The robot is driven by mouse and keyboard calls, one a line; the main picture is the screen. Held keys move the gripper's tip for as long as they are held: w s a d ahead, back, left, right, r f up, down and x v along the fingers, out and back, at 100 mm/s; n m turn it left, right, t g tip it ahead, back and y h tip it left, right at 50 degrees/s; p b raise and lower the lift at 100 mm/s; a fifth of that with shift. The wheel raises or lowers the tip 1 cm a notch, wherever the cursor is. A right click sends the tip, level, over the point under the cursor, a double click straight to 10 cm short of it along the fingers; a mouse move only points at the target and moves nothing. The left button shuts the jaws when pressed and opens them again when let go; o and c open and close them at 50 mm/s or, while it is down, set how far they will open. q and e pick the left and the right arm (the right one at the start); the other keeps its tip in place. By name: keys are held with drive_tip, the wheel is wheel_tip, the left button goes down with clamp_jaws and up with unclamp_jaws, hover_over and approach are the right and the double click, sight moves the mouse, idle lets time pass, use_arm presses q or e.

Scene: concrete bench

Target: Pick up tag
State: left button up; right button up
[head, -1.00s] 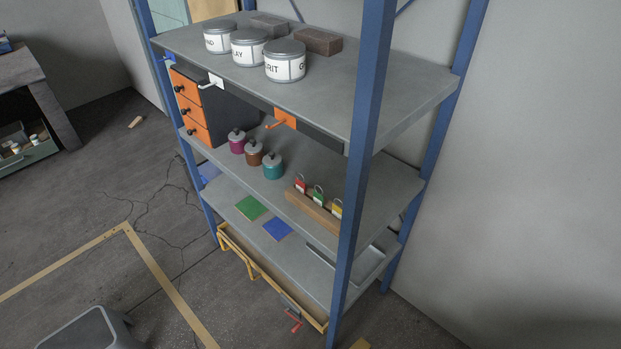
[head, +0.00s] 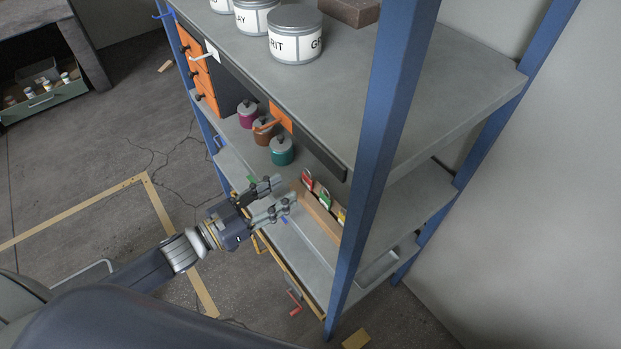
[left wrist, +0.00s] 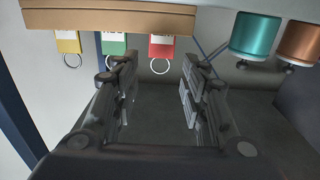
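Three tags with metal rings stand in a row at a wooden block (head: 318,217) on the middle shelf: a red tag (head: 307,180), a green tag (head: 323,197) and a yellow tag (head: 342,216). My left gripper (head: 285,189) is open and empty, just left of the red tag. In the left wrist view, the red tag (left wrist: 161,46) and its ring lie ahead between the open fingers (left wrist: 157,85), apart from them. The green tag (left wrist: 114,45) is beside the left finger. My right gripper is not in view.
A teal jar (head: 282,152), a brown jar (head: 264,131) and a magenta jar (head: 247,115) stand behind the gripper on the same shelf. The blue post (head: 378,150) stands right of the gripper.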

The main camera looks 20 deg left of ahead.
sight(306, 179)
use_arm(q)
drive_tip(key=shift+x, duration=1.2)
drive_tip(key=shift+w+d, duration=0.25)
drive_tip(key=shift+w, duration=0.2)
drive_tip(key=x, duration=0.3)
drive_tip(key=p+x, duration=0.1)
drive_tip(key=shift+w+d+f, duration=0.1)
drive_tip(key=shift+d+f, duration=0.05)
drive_tip(key=shift+f, duration=0.15)
drive_tip(key=shift+w+d, duration=0.15)
drive_tip(key=shift+w, duration=0.1)
drive_tip(key=c, duration=0.6)
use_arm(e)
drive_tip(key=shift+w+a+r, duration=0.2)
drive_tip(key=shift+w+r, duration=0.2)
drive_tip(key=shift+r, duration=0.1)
